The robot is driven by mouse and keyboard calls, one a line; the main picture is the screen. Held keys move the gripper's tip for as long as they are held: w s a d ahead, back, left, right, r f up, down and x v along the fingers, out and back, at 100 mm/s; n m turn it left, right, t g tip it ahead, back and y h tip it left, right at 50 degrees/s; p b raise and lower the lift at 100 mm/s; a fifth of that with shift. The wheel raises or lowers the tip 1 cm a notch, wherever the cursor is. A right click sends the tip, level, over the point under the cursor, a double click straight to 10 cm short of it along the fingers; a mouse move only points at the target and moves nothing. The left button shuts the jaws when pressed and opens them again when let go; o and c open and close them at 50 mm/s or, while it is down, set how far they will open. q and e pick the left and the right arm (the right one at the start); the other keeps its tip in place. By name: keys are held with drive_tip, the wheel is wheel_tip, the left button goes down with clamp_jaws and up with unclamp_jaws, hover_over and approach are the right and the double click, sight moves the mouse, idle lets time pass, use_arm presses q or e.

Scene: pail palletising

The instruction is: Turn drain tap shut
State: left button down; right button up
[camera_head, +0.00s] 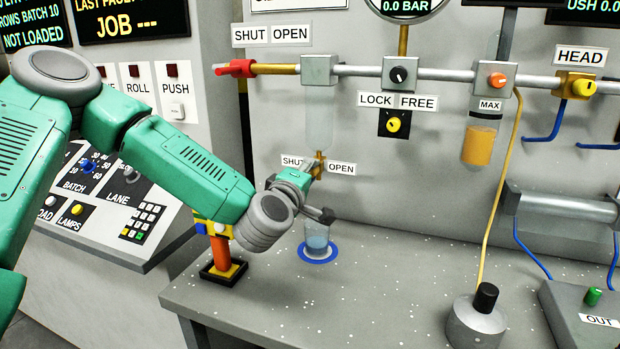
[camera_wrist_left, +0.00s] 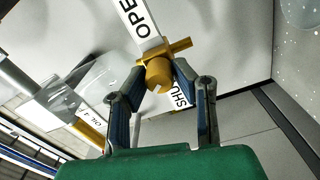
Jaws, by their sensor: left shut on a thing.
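The drain tap (camera_head: 319,164) is a small brass tap on the wall below a clear bowl (camera_head: 319,120), between a SHUT label (camera_head: 292,161) and an OPEN label (camera_head: 341,168). In the left wrist view the brass tap (camera_wrist_left: 158,73) has a round hub and a crossbar. My left gripper (camera_head: 318,188) reaches it from the left and front. Its blue-padded fingers (camera_wrist_left: 160,82) are closed on the tap from both sides. The gripper partly hides the tap in the head view. My right gripper is in neither view.
A clear cup (camera_head: 317,237) with bluish liquid stands on a blue ring (camera_head: 318,257) below the gripper. An orange-handled tool (camera_head: 221,252) stands in a black holder near the bench's left end. A red-handled valve (camera_head: 236,68) is above. The bench middle is clear.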

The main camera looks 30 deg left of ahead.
use_arm(q)
drive_tip(key=shift+f, duration=0.15)
idle(0.4)
drive_tip(key=c, duration=1.5)
unclamp_jaws()
drive_tip(key=shift+o, duration=0.9)
drive_tip(key=shift+w+a+f, duration=0.1)
drive_tip(key=shift+w, duration=0.05)
drive_tip(key=shift+s, duration=0.4)
drive_tip(key=v, duration=0.6)
drive_tip(key=shift+s, duration=0.25)
